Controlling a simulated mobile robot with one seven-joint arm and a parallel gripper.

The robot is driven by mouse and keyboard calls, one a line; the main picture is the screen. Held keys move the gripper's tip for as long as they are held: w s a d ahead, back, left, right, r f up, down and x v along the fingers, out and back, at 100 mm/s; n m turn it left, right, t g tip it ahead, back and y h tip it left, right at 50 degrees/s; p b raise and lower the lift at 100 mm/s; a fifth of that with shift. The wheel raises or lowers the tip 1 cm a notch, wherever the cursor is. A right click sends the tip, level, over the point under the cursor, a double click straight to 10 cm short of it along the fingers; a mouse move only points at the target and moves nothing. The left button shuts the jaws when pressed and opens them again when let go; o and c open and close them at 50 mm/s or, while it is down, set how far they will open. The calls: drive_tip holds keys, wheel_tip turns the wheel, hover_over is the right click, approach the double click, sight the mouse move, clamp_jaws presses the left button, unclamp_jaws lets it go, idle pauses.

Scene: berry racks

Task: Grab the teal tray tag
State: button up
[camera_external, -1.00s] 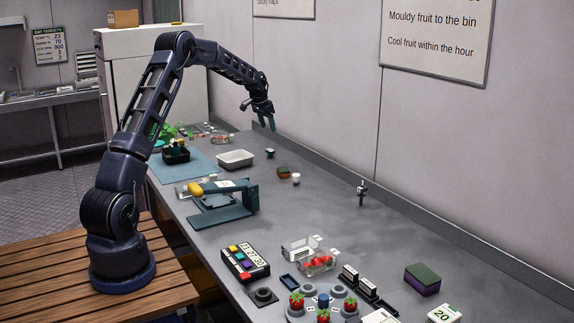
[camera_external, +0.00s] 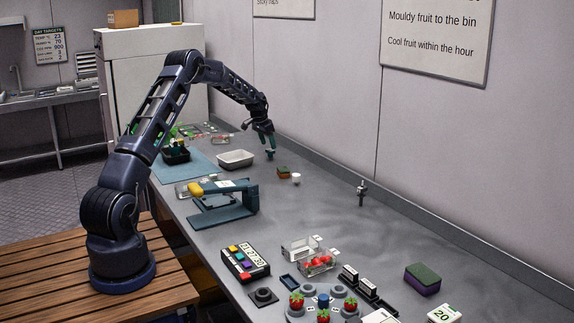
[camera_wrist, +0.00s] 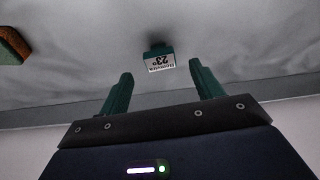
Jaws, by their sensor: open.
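The teal tray tag (camera_wrist: 160,60) stands on the grey worktop in the wrist view. It has a white label with dark print that reads upside down. My gripper (camera_wrist: 162,84) is open, with its two green fingers spread to either side of the tag's line and the tag just beyond the fingertips. Nothing is between the fingers. In the external view my gripper (camera_external: 270,154) points down low over the far part of the worktop, right over the tag's place. There the tag is hidden or merges with the fingers.
A brown and green block (camera_external: 284,173) and a small white cup (camera_external: 296,179) stand near my gripper. The wall (camera_external: 330,110) runs close behind. The worktop towards the tap-like fitting (camera_external: 361,193) is clear.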

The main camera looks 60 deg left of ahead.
sight(270, 150)
drive_tip(key=x, duration=0.4)
drive_tip(key=shift+f, duration=0.2)
drive_tip(key=shift+s, duration=0.1)
drive_tip(key=c, duration=1)
drive_tip(key=shift+c, duration=0.2)
drive_tip(key=shift+r, duration=0.1)
